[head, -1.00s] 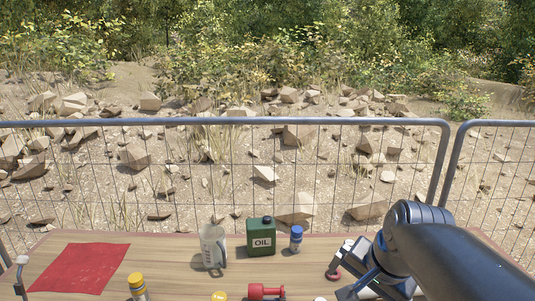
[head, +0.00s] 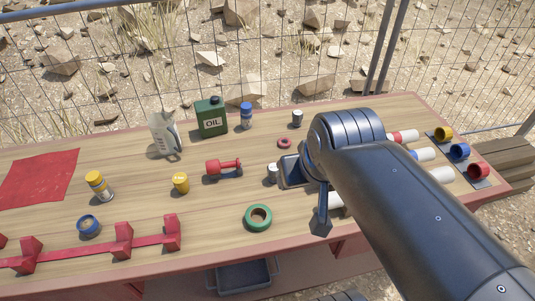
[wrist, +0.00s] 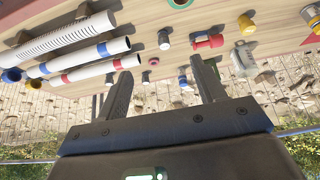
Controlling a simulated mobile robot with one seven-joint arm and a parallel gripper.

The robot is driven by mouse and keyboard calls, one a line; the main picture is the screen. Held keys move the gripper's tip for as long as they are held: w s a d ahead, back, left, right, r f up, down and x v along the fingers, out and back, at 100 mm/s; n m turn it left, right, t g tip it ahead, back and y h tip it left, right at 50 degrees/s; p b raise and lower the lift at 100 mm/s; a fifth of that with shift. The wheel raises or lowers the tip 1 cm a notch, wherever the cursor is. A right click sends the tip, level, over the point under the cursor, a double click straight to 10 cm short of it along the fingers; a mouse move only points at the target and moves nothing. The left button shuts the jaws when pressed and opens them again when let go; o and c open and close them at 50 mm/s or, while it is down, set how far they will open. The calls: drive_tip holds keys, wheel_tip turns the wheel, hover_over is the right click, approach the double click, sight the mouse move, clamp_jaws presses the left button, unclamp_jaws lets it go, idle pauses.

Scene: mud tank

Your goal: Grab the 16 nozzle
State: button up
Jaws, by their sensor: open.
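No "16" marking is readable, so I cannot tell which piece is the 16 nozzle. Small round candidates are a yellow ring piece (head: 443,133), a blue one (head: 459,151) and a red one (head: 478,171) on dark pads at the table's right end.
White pipes (head: 403,137) lie at the right. A mesh fence stands behind. The front middle is fairly clear.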

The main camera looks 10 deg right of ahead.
drive_tip(key=shift+w, duration=0.1)
drive_tip(key=m+g, duration=0.6)
hover_over(274, 173)
drive_tip(key=w, duration=0.2)
drive_tip(key=f, duration=1.7)
drive_tip(key=shift+s+d+f, duration=0.15)
drive_tip(key=shift+s, duration=0.05)
drive_tip(key=shift+w+f, duration=0.15)
drive_tip(key=shift+f, duration=0.15)
wheel_tip(274, 173, down, 11)
drive_tip(key=shift+d+r, duration=0.1)
drive_tip(key=shift+c, duration=0.2)
